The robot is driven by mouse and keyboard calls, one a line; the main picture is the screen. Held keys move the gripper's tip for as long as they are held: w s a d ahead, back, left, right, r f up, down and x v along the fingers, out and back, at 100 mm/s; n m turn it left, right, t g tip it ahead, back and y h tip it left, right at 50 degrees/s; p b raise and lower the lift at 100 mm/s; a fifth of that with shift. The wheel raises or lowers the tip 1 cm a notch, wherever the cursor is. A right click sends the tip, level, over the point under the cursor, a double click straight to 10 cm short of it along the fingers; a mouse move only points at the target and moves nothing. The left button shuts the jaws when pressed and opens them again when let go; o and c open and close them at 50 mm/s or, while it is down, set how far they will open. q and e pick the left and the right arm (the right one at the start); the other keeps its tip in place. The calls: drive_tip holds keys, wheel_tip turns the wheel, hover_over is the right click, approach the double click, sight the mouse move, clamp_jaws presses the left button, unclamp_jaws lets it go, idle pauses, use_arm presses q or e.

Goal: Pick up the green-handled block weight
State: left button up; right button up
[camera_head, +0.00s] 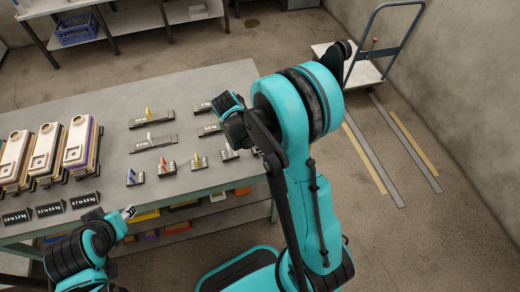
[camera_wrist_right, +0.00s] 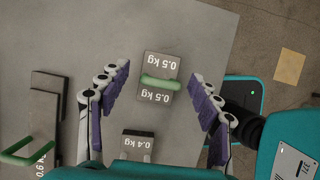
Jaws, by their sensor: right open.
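In the right wrist view, a grey block weight with a green handle (camera_wrist_right: 160,83), marked 0.5 kg, lies on the grey table. My right gripper (camera_wrist_right: 160,74) is open, with its purple-padded fingers on either side of this block in the picture and apart from it. In the head view my right arm hides that gripper, and I cannot make out the green-handled block there. My left gripper (camera_head: 128,212) is near the table's front edge, small and partly hidden; its jaws cannot be judged.
A 0.4 kg weight (camera_wrist_right: 138,144) lies close by. A longer weight with a green handle (camera_wrist_right: 18,152) lies at the left, marked 0.6 kg. Several handled weights (camera_head: 166,168) and pale boxes (camera_head: 80,142) stand on the table (camera_head: 185,95). A cart (camera_head: 372,72) stands behind.

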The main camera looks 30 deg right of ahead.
drive_tip(key=shift+d+f, duration=0.15)
drive_tip(key=shift+f, duration=0.3)
drive_tip(key=shift+r, duration=0.1)
clamp_jaws()
